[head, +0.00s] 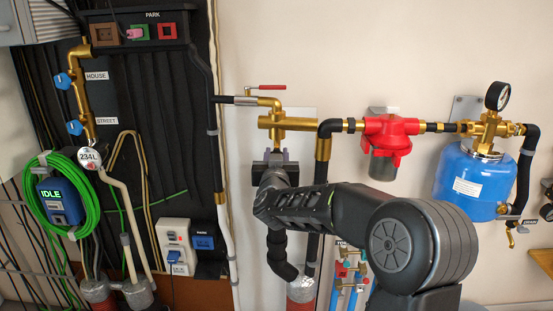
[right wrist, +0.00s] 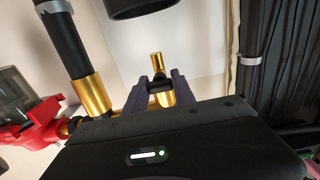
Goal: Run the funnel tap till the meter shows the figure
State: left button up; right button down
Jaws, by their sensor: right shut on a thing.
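My right gripper (head: 275,165) is shut on the brass funnel tap, below the brass pipe fitting at centre. In the right wrist view, the gripper (right wrist: 163,90) has its dark fingers either side of a black part of the tap, with the brass spout (right wrist: 156,62) sticking out beyond them. The dark round rim of what looks like the funnel (right wrist: 142,8) is past the spout. In the head view, the black pipe below the gripper (head: 279,255) is partly behind my arm. The round white meter (head: 89,158) at left reads 234L. My left gripper is not in view.
A red lever (head: 268,87) is on the pipe above. A red filter (head: 386,128), a blue tank (head: 468,182) and a pressure gauge (head: 497,96) are to the right. A green hose (head: 45,200) hangs by the box reading IDLE (head: 60,202). Blue taps (head: 63,81) are at left.

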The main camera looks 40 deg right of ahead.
dwell(0.4)
jog(key=c, duration=1)
grip_release()
jog(key=shift+c, duration=0.2)
jog(key=shift+s+a, duration=0.1)
jog(key=v, duration=0.7)
jog(key=shift+s+a, duration=0.2)
